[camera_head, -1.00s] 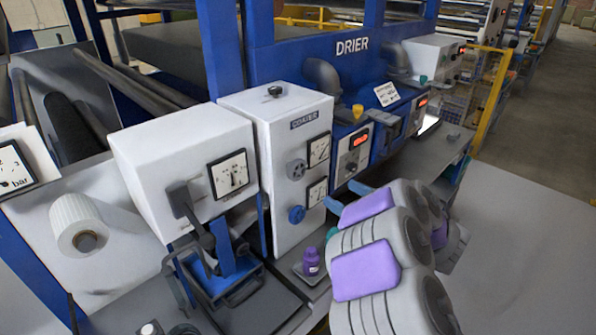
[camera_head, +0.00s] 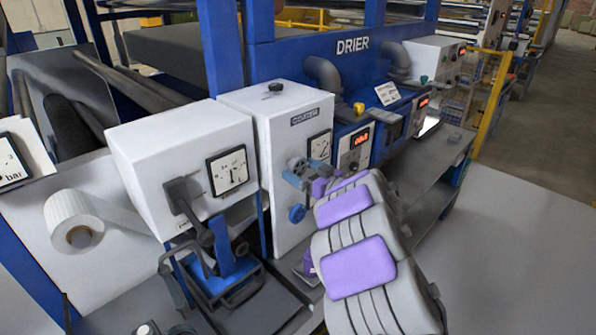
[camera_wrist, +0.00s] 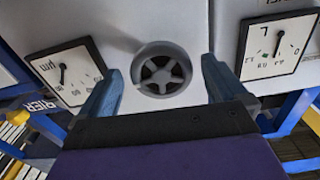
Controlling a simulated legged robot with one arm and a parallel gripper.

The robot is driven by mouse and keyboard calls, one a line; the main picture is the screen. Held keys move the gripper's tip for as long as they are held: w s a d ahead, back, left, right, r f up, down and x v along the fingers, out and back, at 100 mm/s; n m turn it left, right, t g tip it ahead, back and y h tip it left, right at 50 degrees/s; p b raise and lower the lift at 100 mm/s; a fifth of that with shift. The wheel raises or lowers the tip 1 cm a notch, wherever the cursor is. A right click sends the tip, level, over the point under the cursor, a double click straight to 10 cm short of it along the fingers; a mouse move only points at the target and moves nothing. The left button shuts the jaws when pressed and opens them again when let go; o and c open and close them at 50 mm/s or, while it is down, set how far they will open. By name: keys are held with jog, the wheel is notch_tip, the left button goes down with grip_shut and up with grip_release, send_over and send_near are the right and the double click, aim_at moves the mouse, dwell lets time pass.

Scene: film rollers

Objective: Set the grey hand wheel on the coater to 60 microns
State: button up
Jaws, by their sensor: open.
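The grey hand wheel (camera_head: 297,164) is on the front of the white coater (camera_head: 290,228), left of the upper dial (camera_head: 319,147). In the wrist view the spoked wheel (camera_wrist: 160,70) shows face-on, between my two blue fingers. My gripper (camera_wrist: 161,66) is open, with one finger on each side of the wheel; I see no clear contact. In the head view my gripper (camera_head: 299,178) is just in front of the wheel and partly covers it. A dial marked in microns (camera_wrist: 65,72) shows at the left of the wrist view; I cannot read its value surely.
A blue hand wheel (camera_head: 297,213) sits below the grey one, and my arm covers the lower dial. The white unit on the left bears a larger dial (camera_head: 228,171). A blue press-like stand (camera_head: 233,270) is on the bench. The drier (camera_head: 352,46) stands behind.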

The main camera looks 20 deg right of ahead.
jog(key=shift+x, duration=1.1)
jog(key=shift+c, duration=0.5)
jog(key=c, duration=0.9)
